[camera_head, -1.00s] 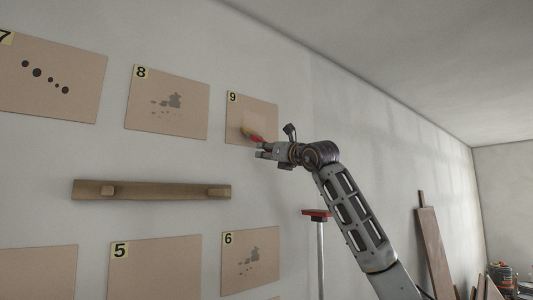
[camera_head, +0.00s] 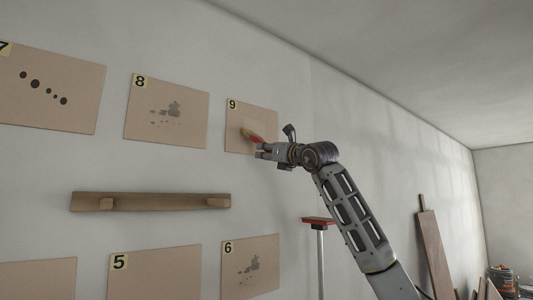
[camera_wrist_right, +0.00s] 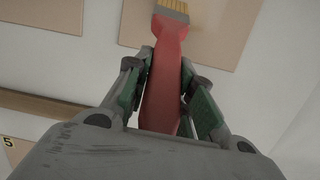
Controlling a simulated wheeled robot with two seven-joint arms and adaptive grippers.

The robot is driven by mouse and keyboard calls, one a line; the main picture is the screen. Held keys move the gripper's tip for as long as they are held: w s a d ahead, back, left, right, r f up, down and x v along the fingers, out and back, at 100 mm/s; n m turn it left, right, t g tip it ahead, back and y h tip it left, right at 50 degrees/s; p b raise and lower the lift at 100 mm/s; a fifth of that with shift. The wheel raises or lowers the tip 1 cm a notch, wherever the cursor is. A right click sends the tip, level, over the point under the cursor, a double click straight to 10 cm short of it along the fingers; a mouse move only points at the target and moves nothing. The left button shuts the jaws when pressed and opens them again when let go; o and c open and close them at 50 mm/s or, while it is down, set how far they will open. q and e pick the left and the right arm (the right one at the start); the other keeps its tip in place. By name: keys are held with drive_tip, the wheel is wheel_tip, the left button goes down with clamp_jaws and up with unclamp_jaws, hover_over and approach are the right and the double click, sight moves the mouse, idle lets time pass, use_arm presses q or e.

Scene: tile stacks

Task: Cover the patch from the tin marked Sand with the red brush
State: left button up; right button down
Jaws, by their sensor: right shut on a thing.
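My right gripper (camera_head: 262,150) is shut on the red brush (camera_head: 252,136) by its handle, in front of the lower left of panel 9 (camera_head: 264,116). In the right wrist view the red brush (camera_wrist_right: 165,75) lies between the two green-padded fingers, its yellowish bristles pointing up over the tan panel (camera_wrist_right: 220,30). I cannot tell whether the bristles touch the panel. Panel 9 shows only a faint lighter area and no dark marks. No tin marked Sand can be read. My left gripper is out of view.
Panel 8 (camera_head: 140,115) and panel 6 (camera_head: 235,275) carry grey blotches; panel 7 (camera_head: 85,85) carries dark dots. A wooden rail (camera_head: 150,202) sits below. A red-topped stand (camera_head: 318,221), leaning boards (camera_head: 432,245) and distant tins (camera_head: 502,275) are at right.

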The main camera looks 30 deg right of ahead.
drive_tip(key=shift+r+p, duration=1.1)
drive_tip(key=shift+r, duration=0.3)
drive_tip(key=shift+r+p, duration=1.45)
drive_tip(key=shift+r, duration=0.1)
drive_tip(key=shift+f, duration=0.15)
drive_tip(key=shift+f+b, duration=1.35)
drive_tip(key=shift+f, duration=0.15)
